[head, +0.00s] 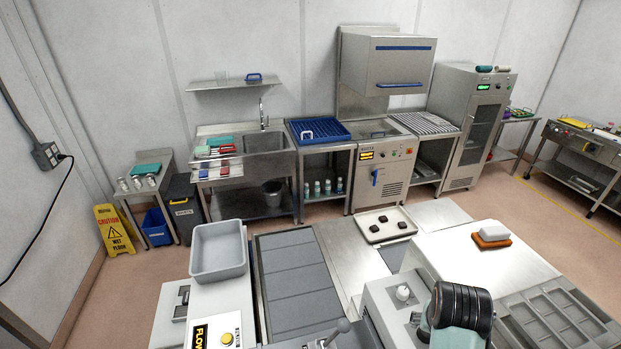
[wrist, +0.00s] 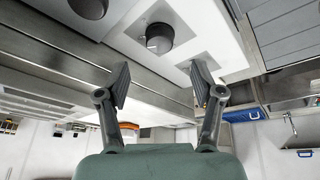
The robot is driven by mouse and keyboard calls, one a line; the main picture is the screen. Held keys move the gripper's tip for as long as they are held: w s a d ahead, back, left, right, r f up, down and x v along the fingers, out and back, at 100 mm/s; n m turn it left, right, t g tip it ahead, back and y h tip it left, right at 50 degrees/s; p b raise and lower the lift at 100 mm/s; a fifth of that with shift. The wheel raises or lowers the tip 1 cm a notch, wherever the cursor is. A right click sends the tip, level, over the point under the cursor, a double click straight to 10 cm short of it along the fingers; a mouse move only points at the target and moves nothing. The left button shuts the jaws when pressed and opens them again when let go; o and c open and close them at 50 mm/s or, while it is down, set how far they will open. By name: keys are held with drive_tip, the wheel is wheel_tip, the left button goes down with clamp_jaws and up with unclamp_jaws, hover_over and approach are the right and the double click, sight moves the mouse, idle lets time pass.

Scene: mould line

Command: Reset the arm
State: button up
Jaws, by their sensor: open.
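My gripper (wrist: 160,82) shows in the wrist view with its two dark fingers spread wide apart. Nothing is between the fingers. In the head view, a black and pale green part of my own arm shows at the bottom right, over the near equipment; I cannot make out the fingers there. The wrist view looks across the room at a steep tilt, with a dark round knob-like part (wrist: 160,38) on a pale plate beyond the fingers.
Near the arm stand a grey bin (head: 218,266), a tray with several dark pieces (head: 372,232), an orange-based white block (head: 492,240) and a compartmented tray (head: 545,318). A sink (head: 266,143) and a hooded machine (head: 383,170) line the back wall. Floor between is open.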

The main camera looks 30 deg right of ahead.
drive_tip(key=w+a+r+n+t, duration=0.1)
drive_tip(key=w+a+n+t, duration=0.3)
drive_tip(key=a, duration=0.7)
drive_tip(key=w+a+r+n+t, duration=0.2)
drive_tip(key=w+a, duration=0.4)
drive_tip(key=a, duration=0.6)
drive_tip(key=s+a+r+n+t+y, duration=0.1)
drive_tip(key=a+r+n+t+y, duration=0.1)
drive_tip(key=a, duration=0.6)
drive_tip(key=s+a+r+n+t+y, duration=0.2)
drive_tip(key=a+r+n, duration=0.1)
drive_tip(key=a, duration=0.6)
drive_tip(key=shift+a+r+t, duration=0.3)
drive_tip(key=shift+r+t, duration=0.1)
drive_tip(key=shift+r, duration=0.2)
